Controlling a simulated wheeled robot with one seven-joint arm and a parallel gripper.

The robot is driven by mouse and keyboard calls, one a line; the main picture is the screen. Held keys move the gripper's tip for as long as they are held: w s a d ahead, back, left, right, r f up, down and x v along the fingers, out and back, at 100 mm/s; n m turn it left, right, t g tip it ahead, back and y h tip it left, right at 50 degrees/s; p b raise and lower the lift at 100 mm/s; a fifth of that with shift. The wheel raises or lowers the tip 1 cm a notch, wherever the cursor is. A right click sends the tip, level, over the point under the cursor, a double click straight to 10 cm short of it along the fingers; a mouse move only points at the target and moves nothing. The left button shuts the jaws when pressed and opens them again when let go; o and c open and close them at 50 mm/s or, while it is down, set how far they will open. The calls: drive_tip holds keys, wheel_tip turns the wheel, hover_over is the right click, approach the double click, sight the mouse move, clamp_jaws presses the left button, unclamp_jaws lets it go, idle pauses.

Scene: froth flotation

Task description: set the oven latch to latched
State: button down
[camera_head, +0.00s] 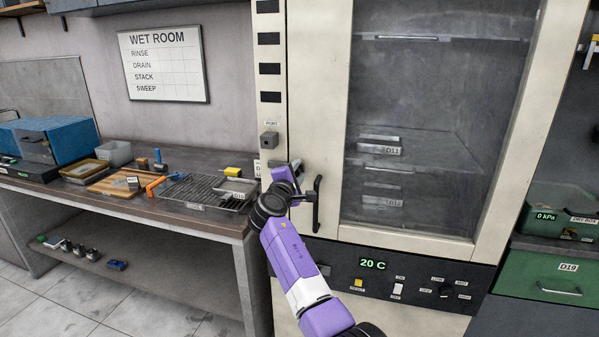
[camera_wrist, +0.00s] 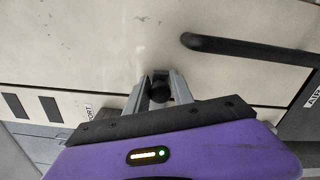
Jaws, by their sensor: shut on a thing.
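The oven latch (camera_wrist: 159,90) shows in the wrist view as a small dark rounded knob on the cream front. My gripper (camera_wrist: 157,88) has its two grey fingers on either side of it and is shut on it. In the head view my gripper (camera_head: 294,170) is at the left edge of the oven door (camera_head: 322,110), just above and left of the black door handle (camera_head: 317,203). The latch is hidden behind my gripper there, and I cannot tell its setting. The handle also shows in the wrist view (camera_wrist: 245,48). The door looks closed.
A bench (camera_head: 150,212) on the left carries a wire rack (camera_head: 196,192), trays and tools. The oven's control panel (camera_head: 410,268) reads 20 C. Green drawers (camera_head: 550,285) stand on the right.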

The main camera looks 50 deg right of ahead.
drive_tip(key=shift+w+a, duration=0.25)
drive_tip(key=shift+a, duration=0.05)
drive_tip(key=c, duration=1.2)
unclamp_jaws()
drive_tip(key=shift+d, duration=0.1)
drive_tip(key=shift+s, duration=0.1)
drive_tip(key=b+v, duration=0.1)
drive_tip(key=v, duration=0.6)
drive_tip(key=shift+s+a, duration=0.1)
drive_tip(key=shift+a, duration=0.25)
drive_tip(key=shift+r, duration=0.1)
